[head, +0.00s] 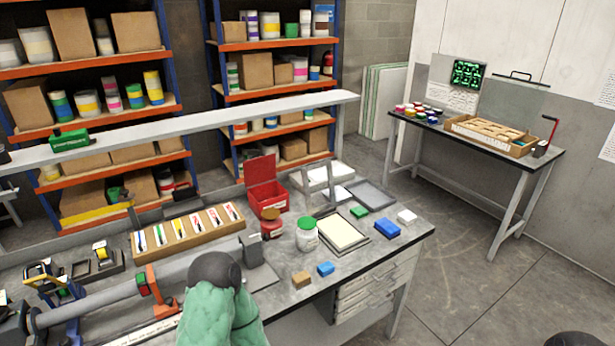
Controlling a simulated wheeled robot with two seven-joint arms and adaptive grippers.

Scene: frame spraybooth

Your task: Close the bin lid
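A small red bin (268,201) stands near the back edge of the workbench in the head view. Its red lid (261,168) is raised and stands up at the back, so the bin is open. The inside shows only in part. Neither of my grippers can be made out in this view. A green-covered form with a dark rounded top rises at the bottom, left of centre, and a dark rounded shape shows at the bottom right corner; neither shows fingers. Nothing is seen touching the bin or its lid.
A red jar (271,228) and a green-lidded jar (307,236) stand in front of the bin. A framed pale panel (342,232) lies to their right, near small coloured blocks. A long tool tray (180,238) is to the left. A grey tube (110,293) crosses the front left.

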